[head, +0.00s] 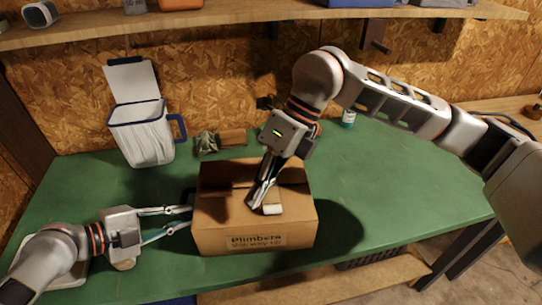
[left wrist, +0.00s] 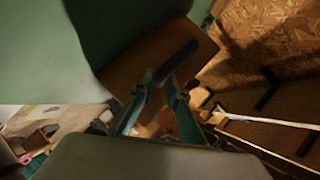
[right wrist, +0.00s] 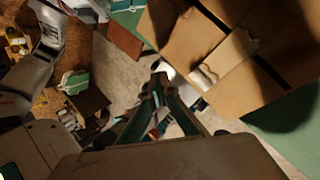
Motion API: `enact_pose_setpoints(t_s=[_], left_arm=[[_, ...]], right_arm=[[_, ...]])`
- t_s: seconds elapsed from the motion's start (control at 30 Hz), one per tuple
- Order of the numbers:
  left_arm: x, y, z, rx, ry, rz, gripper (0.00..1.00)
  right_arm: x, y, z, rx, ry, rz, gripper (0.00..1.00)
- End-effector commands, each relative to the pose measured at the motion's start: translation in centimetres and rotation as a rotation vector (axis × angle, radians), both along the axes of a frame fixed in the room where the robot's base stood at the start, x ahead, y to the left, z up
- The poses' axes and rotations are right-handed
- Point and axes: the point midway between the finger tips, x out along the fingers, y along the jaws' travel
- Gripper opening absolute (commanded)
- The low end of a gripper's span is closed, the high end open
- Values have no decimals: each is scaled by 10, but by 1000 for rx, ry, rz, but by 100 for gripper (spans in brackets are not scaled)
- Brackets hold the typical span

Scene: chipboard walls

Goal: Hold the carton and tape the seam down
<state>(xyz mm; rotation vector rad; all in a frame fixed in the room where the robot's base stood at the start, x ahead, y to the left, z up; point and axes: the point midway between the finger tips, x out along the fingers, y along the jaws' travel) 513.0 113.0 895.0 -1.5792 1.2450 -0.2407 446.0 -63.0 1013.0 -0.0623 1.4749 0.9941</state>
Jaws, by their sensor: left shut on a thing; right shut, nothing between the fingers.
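The brown cardboard carton (head: 225,222) stands on the green table, with print on its front. My left gripper (head: 190,217) is at the carton's left side, shut on a dark handle-like part there; the left wrist view shows this dark bar (left wrist: 178,62) at the fingertips. My right gripper (head: 255,200) is shut and empty, low over the carton's top near its front edge. A tape strip (right wrist: 232,50) lies along the top seam, with a paler end (right wrist: 203,77) at the edge, beside the right fingertips. My right gripper hides part of the seam in the head view.
A white bin (head: 140,140) with its lid raised stands at the back left of the green table (head: 400,180). A crumpled cloth (head: 207,142) and a small brown box (head: 233,137) lie behind the carton. A small bottle (head: 348,119) stands at the back. The table's right side is clear.

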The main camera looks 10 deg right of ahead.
Motion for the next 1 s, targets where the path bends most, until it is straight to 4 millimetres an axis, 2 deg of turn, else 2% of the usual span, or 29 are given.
enact_pose_setpoints(t_s=[0.3,0.5,0.63,0.77,1.0], left_arm=[[0,1,-1,0,4,3,0],[1,1,-1,1,3,2,0],[1,1,-1,1,3,2,0],[1,1,-1,1,3,2,0],[1,1,-1,0,2,3,0]], right_arm=[[25,-16,22,-378,27,-341,0],[40,-31,38,-532,0,-558,0],[45,-38,44,-579,-14,-643,0],[47,-41,43,-598,-19,-675,0],[46,-41,20,-598,-16,-675,0]])
